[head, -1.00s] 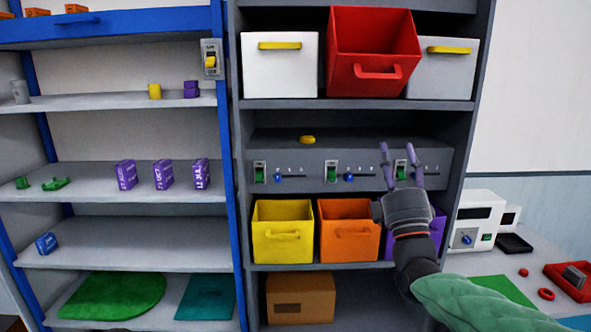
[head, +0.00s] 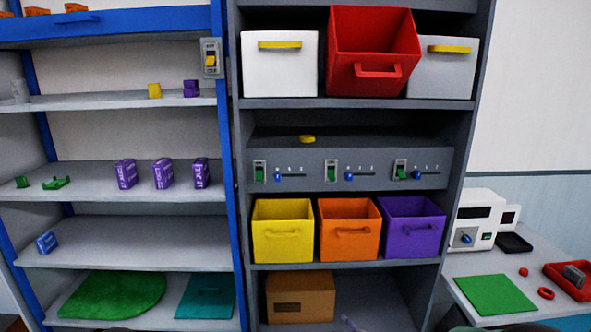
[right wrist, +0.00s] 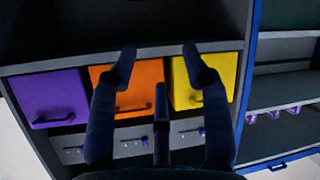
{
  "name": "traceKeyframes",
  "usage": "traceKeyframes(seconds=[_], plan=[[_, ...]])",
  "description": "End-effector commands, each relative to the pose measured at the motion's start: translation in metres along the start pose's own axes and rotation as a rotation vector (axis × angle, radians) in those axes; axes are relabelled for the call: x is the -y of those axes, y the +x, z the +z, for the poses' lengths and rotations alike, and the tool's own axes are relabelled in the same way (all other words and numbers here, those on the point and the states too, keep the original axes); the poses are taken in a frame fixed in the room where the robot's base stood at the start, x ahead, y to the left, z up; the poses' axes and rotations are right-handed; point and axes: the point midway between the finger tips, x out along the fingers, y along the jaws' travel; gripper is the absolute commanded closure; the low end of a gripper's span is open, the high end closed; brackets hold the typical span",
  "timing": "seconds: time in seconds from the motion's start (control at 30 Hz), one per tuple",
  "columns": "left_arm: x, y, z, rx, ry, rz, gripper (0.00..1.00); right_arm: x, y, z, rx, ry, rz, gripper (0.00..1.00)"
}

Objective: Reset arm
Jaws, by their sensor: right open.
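That view is turned over, with the purple bin (right wrist: 55,97), orange bin (right wrist: 130,88) and yellow bin (right wrist: 208,80) beyond the fingers. My left gripper is not in view.
The grey shelf unit holds a white bin (head: 280,70), a tilted red bin (head: 372,50), a switch panel (head: 300,172) and a cardboard box (head: 300,298). A blue-framed rack (head: 228,150) stands left. A table with a green mat (head: 495,295) is at right.

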Motion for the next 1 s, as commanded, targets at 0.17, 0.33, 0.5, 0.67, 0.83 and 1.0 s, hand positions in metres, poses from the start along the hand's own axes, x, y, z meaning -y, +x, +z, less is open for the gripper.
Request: traceKeyframes(seconds=[0.17,0.33,0.5,0.67,0.83,1.0], plan=[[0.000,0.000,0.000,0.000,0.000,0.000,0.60,0.073,-0.009,0.096,0.227,0.246,-0.149,0.52],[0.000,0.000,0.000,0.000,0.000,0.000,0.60,0.143,-0.042,0.176,0.472,0.491,-0.253,0.52],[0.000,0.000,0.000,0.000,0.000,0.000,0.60,0.210,-0.095,0.240,0.739,0.730,-0.317,0.52],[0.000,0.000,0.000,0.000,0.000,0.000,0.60,0.255,-0.143,0.275,0.944,0.895,-0.336,0.52],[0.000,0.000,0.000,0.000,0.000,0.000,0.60,0.275,-0.170,0.289,1.052,0.976,-0.336,0.52],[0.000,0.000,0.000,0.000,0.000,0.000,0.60,0.278,-0.173,0.290,1.066,0.988,-0.335,0.52]])
